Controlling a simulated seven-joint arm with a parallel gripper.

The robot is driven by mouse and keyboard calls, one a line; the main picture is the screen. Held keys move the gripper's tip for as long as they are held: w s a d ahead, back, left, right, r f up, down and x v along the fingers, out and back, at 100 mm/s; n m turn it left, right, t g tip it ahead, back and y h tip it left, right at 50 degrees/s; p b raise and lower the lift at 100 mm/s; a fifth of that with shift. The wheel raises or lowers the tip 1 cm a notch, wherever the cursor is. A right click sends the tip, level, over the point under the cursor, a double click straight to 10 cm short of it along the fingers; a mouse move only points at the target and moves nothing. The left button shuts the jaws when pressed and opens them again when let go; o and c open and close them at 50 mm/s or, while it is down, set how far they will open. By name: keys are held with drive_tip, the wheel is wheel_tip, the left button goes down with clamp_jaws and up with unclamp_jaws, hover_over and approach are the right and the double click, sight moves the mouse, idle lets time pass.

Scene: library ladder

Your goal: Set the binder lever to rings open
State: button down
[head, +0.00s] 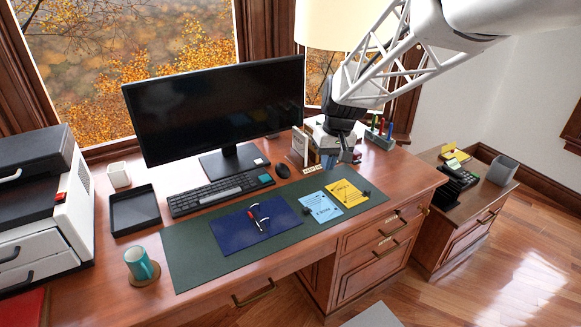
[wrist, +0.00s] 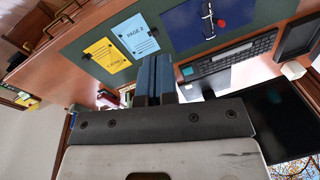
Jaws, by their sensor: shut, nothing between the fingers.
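The blue binder (head: 232,235) lies open and flat on the green desk mat (head: 185,262). Its metal ring mechanism with a red-tipped lever (head: 255,210) is near its middle; I cannot tell the rings' state. In the wrist view the binder (wrist: 180,28) is at the top, with the lever's red tip (wrist: 221,23) at the right of the mechanism. My gripper (head: 340,160) is at the back right of the desk, apart from the binder and beyond the sheets. Its blue fingers (wrist: 154,75) are together and hold nothing.
A blue sheet (head: 320,207) and a yellow sheet (head: 346,194) with black clips lie right of the binder. The keyboard (head: 215,193), mouse (head: 282,171) and monitor (head: 220,105) stand behind. Upright books (head: 299,148) stand close to my gripper.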

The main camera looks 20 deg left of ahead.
drive_tip(key=w+a+f+n, duration=0.1)
drive_tip(key=w+a+f, duration=0.2)
drive_tip(key=a+f, duration=0.3)
drive_tip(key=w+a+f+n+g, duration=0.1)
drive_tip(key=w+a+f, duration=0.3)
drive_tip(key=a, duration=0.9)
wheel_tip(320, 180, down, 3)
drive_tip(key=shift+a+r+n+g, duration=0.1)
drive_tip(key=shift+a+n+g, duration=0.2)
drive_tip(key=shift+n, duration=0.1)
hover_over(254, 206)
drive_tip(key=s+d, duration=0.1)
drive_tip(key=d, duration=0.3)
drive_tip(key=x, duration=0.3)
drive_tip(key=w+d+x, duration=0.1)
drive_tip(key=x, duration=0.5)
drive_tip(key=shift+w+d+f, duration=0.2)
drive_tip(key=shift+f, duration=0.25)
drive_tip(key=shift+s+a+f, duration=0.65)
drive_tip(key=shift+s+a, duration=0.25)
drive_tip(key=shift+s+a+f, duration=0.25)
drive_tip(key=shift+s+a, duration=0.15)
